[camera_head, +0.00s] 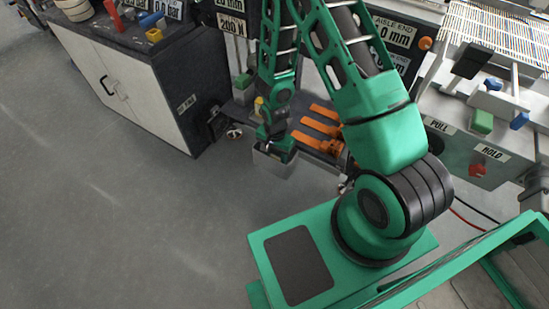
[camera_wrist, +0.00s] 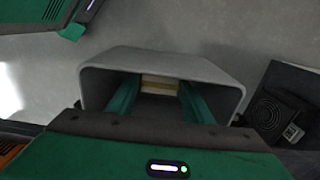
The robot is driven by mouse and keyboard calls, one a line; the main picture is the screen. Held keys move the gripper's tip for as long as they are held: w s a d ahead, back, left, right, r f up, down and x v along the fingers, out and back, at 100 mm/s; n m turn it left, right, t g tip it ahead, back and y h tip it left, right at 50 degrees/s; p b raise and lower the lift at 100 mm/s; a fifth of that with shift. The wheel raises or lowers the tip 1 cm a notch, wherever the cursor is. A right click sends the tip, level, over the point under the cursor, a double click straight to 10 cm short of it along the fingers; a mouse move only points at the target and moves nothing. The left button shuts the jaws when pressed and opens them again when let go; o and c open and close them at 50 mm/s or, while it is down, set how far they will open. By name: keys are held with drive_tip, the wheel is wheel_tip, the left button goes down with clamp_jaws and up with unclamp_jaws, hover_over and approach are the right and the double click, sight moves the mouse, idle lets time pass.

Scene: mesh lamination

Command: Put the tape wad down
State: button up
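My gripper (camera_wrist: 160,86) reaches down into a grey open-topped bin (camera_wrist: 222,66), one green finger on each side in the wrist view. A small cream and yellowish block, which looks like the tape wad (camera_wrist: 159,84), fills the gap between the fingertips and appears to touch both. The bin's walls surround the fingers, and its floor is mostly hidden. In the head view the bin (camera_head: 271,165) is below my wrist at the front of a low shelf. The gripper's fingers and the wad are hidden there.
A dark fan-like unit (camera_wrist: 275,112) stands right of the bin in the wrist view. Orange forked parts (camera_head: 318,128) lie on the low shelf beside my forearm. A white-fronted cabinet (camera_head: 125,85) stands to the left. The grey floor (camera_head: 130,220) in front is clear.

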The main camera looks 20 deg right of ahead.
drive_tip(key=o, duration=0.4)
drive_tip(key=shift+c, duration=0.2)
drive_tip(key=shift+r, duration=0.1)
wheel_tip(320, 180, up, 12)
drive_tip(key=s+d+r+n, duration=0.1)
drive_tip(key=s+d+r, duration=0.1)
drive_tip(key=d+r, duration=0.75)
drive_tip(key=s+d+r+n, duration=0.1)
drive_tip(key=s+d+r, duration=0.3)
drive_tip(key=s+r, duration=0.6)
drive_tip(key=s+d+r+n, duration=0.2)
drive_tip(key=s+d+r, duration=0.2)
drive_tip(key=s+r, duration=0.6)
drive_tip(key=shift+s, duration=0.7)
